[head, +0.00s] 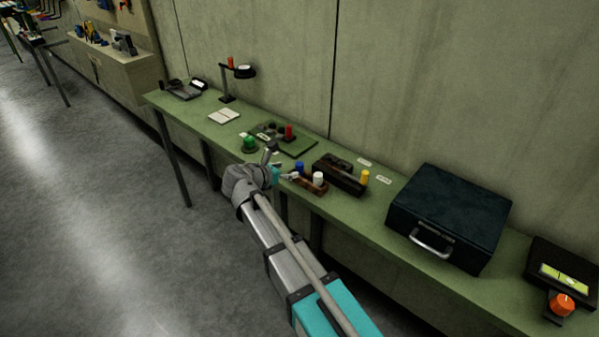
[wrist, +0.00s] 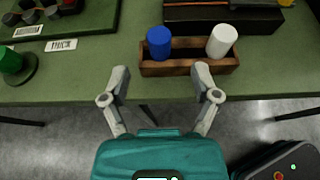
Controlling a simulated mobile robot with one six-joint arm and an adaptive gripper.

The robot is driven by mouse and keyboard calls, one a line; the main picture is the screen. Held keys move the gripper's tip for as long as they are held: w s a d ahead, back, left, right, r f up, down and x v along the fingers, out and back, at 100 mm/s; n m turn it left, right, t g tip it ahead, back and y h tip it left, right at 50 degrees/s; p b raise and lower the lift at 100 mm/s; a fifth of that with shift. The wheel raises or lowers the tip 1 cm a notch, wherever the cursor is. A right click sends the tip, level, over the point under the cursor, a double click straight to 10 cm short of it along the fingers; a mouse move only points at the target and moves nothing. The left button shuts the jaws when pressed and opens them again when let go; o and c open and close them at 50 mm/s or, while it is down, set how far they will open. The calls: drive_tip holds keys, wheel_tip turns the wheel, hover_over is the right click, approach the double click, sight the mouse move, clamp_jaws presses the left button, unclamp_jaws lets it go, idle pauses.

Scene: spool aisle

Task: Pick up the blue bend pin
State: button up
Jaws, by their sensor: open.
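The blue bend pin (wrist: 159,42) stands upright in the left part of a small brown wooden rack (wrist: 188,62), with a white pin (wrist: 222,41) to its right. In the head view the blue pin (head: 299,168) and the white pin (head: 318,179) show just right of my gripper (head: 282,163). In the wrist view my gripper (wrist: 162,85) is open and empty. Its two fingers point towards the front of the rack, and the blue pin lies ahead between their lines. The lower part of the blue pin is hidden in the rack.
A dark wooden block (head: 340,176) with a yellow pin (head: 365,177) stands behind the rack. A green round piece (head: 249,142) and a green board (head: 297,147) with a red pin (head: 289,132) are to the left. A dark case (head: 450,212) stands to the right.

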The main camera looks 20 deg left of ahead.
sight(296, 168)
drive_tip(key=shift+x, duration=0.95)
drive_tip(key=shift+f+b+x, duration=0.15)
drive_tip(key=shift+b+x, duration=0.45)
drive_tip(key=shift+x, duration=0.35)
drive_tip(key=shift+f+b+x, duration=0.15)
drive_tip(key=shift+b+x, duration=0.4)
drive_tip(key=shift+x, duration=0.35)
drive_tip(key=shift+w+d+f, duration=0.15)
drive_tip(key=shift+w+d, duration=0.05)
drive_tip(key=shift+w, duration=0.4)
clamp_jaws()
